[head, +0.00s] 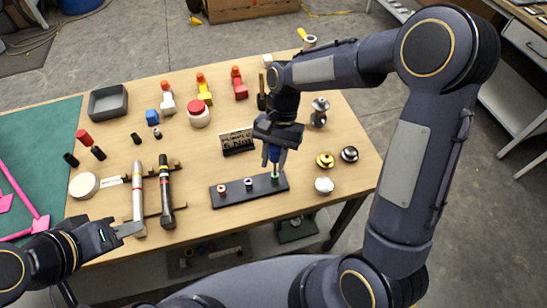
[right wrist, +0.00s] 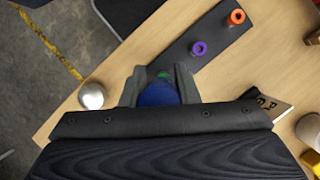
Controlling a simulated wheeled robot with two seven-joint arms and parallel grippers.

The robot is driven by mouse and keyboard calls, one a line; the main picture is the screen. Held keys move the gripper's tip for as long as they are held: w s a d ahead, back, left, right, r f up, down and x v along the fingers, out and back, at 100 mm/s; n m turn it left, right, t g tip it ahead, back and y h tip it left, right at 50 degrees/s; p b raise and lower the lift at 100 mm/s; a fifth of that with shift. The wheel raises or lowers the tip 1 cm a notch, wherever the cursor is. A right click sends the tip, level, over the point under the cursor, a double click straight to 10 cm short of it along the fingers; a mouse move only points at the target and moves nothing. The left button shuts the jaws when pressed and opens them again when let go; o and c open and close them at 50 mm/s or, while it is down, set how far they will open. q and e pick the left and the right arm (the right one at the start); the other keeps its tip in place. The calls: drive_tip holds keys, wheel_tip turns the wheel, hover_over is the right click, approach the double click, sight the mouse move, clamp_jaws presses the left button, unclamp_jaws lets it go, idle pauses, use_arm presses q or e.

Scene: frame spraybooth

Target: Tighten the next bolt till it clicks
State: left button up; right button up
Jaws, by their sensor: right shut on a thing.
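A black bar (head: 235,194) lies near the table's front edge with a red-orange bolt (head: 221,188), a purple bolt (head: 248,184) and a green bolt (head: 275,175) along it. My right gripper (head: 275,146) is shut on a blue tool (head: 274,155), pointing down over the green bolt. In the right wrist view the blue tool (right wrist: 158,94) sits between the fingers, with green (right wrist: 163,75) just beyond; I cannot tell whether they touch. My left gripper (head: 130,229) is at the lower end of a silver-white stick-like tool (head: 138,205); its jaw opening is unclear.
A dark stick-like tool (head: 166,195) lies beside the silver one on a wooden rack. A small black sign (head: 238,141) stands behind the bar. Metal knobs (head: 324,185) are to its right. A grey tray (head: 108,102) and small coloured objects are further back.

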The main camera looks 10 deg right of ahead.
sight(274, 150)
drive_tip(key=shift+r+p, duration=1.4)
drive_tip(key=shift+r, duration=0.4)
